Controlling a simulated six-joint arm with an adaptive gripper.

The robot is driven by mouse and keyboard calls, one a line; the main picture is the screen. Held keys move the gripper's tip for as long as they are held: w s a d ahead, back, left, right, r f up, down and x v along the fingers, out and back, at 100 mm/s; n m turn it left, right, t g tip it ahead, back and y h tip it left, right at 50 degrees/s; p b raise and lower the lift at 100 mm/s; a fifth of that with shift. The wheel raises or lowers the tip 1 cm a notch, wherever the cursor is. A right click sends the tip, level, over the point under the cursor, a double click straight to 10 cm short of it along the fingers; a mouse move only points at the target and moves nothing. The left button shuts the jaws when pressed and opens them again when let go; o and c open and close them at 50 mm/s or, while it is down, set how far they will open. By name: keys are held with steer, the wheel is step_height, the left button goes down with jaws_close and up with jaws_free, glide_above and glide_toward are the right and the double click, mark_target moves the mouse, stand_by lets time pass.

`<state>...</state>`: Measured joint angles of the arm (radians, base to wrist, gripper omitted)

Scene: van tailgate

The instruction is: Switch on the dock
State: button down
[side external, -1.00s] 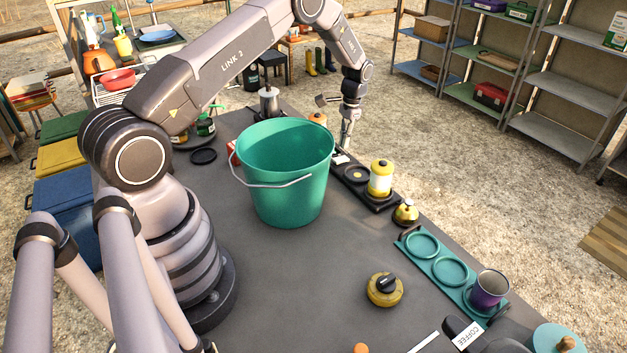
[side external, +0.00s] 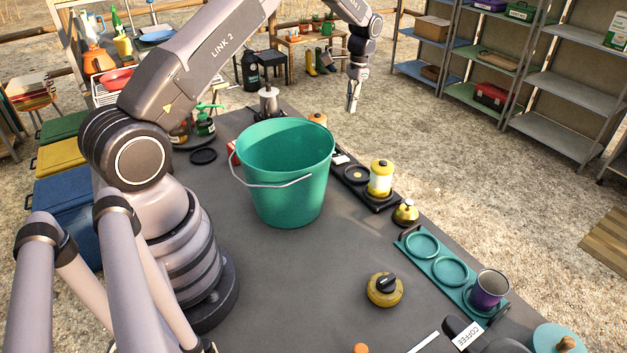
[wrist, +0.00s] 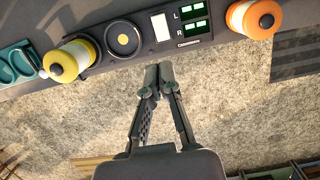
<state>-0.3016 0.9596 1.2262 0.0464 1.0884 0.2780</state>
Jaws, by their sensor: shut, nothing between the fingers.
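The black dock (side external: 391,208) lies along the table edge. A yellow lantern (side external: 380,178) stands on one of its round pads; it also shows in the wrist view (wrist: 66,61). The other pad (wrist: 123,39) is empty. Beside it are a pale switch plate (wrist: 160,27) and a panel (wrist: 190,19) marked L and R with bright green windows, which look lit. The switch's tilt cannot be made out. My gripper (side external: 352,110) is shut and empty, raised beyond the table edge and apart from the dock. Its closed fingertips (wrist: 158,69) show below the panel in the wrist view.
A large green bucket (side external: 285,170) stands beside the dock and hides part of it. An orange-topped lantern (wrist: 252,17) is beyond the panel. A yellow bell-like item (side external: 405,212) and a teal tray (side external: 440,270) with a purple cup (side external: 488,290) are nearer. Air above the ground is clear.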

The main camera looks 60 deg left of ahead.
mark_target(337, 160)
steer(key=shift+s, duration=0.65)
steer(key=f, duration=0.4)
steer(key=s+f, duration=0.1)
steer(key=f, duration=0.4)
steer(key=s+f, duration=0.1)
steer(key=f, duration=0.3)
steer(key=shift+f, duration=0.4)
steer(key=shift+s+f, duration=0.15)
steer(key=shift+f, duration=0.2)
